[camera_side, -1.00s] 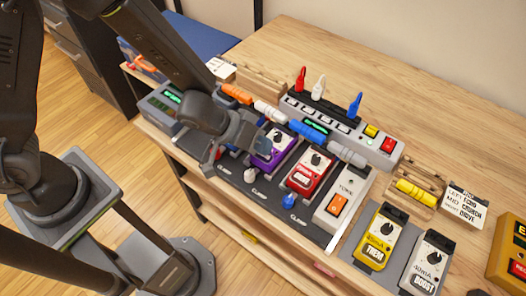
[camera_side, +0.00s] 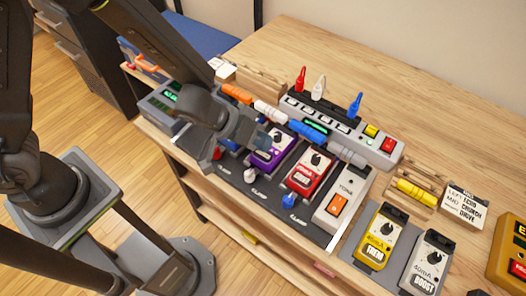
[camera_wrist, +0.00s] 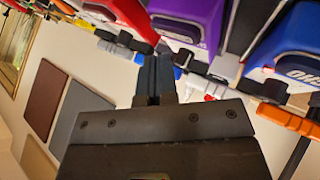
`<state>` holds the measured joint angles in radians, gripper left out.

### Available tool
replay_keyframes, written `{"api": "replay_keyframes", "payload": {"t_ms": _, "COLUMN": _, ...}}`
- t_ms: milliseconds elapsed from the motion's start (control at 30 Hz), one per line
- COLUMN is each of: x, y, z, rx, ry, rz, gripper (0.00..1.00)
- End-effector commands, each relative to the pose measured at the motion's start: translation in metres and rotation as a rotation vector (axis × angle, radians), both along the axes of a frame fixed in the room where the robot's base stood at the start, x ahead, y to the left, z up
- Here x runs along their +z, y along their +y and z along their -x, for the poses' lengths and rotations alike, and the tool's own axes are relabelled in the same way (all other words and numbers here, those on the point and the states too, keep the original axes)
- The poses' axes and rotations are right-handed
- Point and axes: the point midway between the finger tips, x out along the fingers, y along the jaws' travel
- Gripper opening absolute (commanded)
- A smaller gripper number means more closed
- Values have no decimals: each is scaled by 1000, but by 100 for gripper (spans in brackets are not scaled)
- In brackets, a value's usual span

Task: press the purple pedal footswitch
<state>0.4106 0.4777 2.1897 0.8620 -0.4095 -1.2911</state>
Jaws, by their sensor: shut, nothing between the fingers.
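The purple pedal (camera_side: 268,156) sits on the dark pedalboard, just left of the red pedal (camera_side: 308,174). My gripper (camera_side: 264,138) hangs at the far-left end of the purple pedal, and its wrist covers part of the board behind and to the left. In the wrist view the purple pedal (camera_wrist: 187,22) is at the top, and my shut gripper (camera_wrist: 155,62) points up toward its near edge with nothing held. I cannot tell whether the fingertips touch the pedal.
A blue pedal (camera_wrist: 290,45) is beside the purple one in the wrist view. White, blue and grey plugs, a power strip (camera_side: 375,148) and upright coloured plugs (camera_side: 319,88) stand behind the board. Yellow (camera_side: 380,238) and white (camera_side: 428,262) pedals are at right. The table's back right is clear.

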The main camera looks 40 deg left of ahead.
Motion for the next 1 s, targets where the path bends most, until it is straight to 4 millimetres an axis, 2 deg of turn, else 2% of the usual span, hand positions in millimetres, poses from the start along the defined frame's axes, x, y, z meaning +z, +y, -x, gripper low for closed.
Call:
{"api": "replay_keyframes", "payload": {"t_ms": 267, "x": 3, "y": 0, "z": 0, "rx": -1, "ry": -2, "rz": 1, "gripper": 0}}
{"api": "replay_keyframes", "payload": {"t_ms": 700, "x": 43, "y": -1, "z": 0, "rx": -3, "ry": -1, "rz": 2, "gripper": 0}}
{"api": "replay_keyframes", "payload": {"t_ms": 1000, "x": 50, "y": 0, "z": 0, "rx": 1, "ry": -1, "rz": 0, "gripper": 0}}
